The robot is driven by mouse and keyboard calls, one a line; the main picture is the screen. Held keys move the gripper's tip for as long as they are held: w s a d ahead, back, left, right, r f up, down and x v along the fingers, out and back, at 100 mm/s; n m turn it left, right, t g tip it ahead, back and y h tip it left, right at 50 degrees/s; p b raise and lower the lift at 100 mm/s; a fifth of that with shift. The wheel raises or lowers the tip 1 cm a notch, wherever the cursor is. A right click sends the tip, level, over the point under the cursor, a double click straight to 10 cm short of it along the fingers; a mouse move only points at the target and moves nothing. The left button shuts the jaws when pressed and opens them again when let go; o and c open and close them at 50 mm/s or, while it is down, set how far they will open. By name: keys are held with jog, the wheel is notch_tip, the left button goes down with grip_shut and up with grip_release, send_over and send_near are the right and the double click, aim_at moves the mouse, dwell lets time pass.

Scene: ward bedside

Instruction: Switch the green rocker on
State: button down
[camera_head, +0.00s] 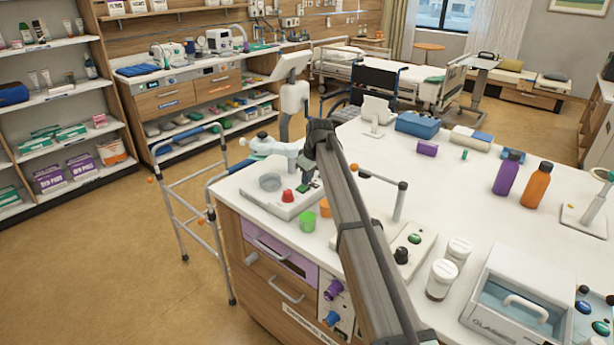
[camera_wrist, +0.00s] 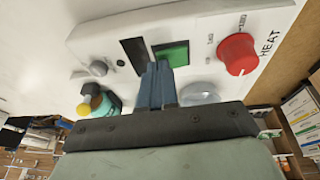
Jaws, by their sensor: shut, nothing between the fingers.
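The green rocker (camera_wrist: 174,52) is on a white panel (camera_wrist: 110,40) in the wrist view, beside a dark rocker (camera_wrist: 134,50) and left of a red knob (camera_wrist: 238,53) marked HEAT. My gripper (camera_wrist: 157,68) is shut and empty. Its fingertips are at the green rocker's near left edge and overlap it in the picture; I cannot tell whether they touch. In the head view the white device (camera_head: 252,193) sits at the left end of the counter, and my gripper (camera_head: 306,181) points down at it. The rocker's tilt is not clear.
A grey knob (camera_wrist: 98,68) and a clear dome (camera_wrist: 199,93) flank my fingers. A post with a bar (camera_head: 400,201) stands right of my arm.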

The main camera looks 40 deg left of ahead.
jog(key=shift+w+f+g, duration=0.2)
jog(key=shift+g, duration=0.1)
jog(key=shift+f, duration=0.1)
jog(key=shift+s, duration=0.2)
jog(key=shift+s+r, duration=0.25)
jog(key=shift+s, duration=0.4)
jog(key=r, duration=0.2)
jog(key=w+r, duration=0.1)
jog(key=r, duration=0.1)
jog(key=shift+a+r, duration=0.1)
jog(key=w+d+r, duration=0.2)
jog(key=d+r, duration=0.1)
jog(key=r, duration=0.6)
jog(key=shift+w, duration=0.35)
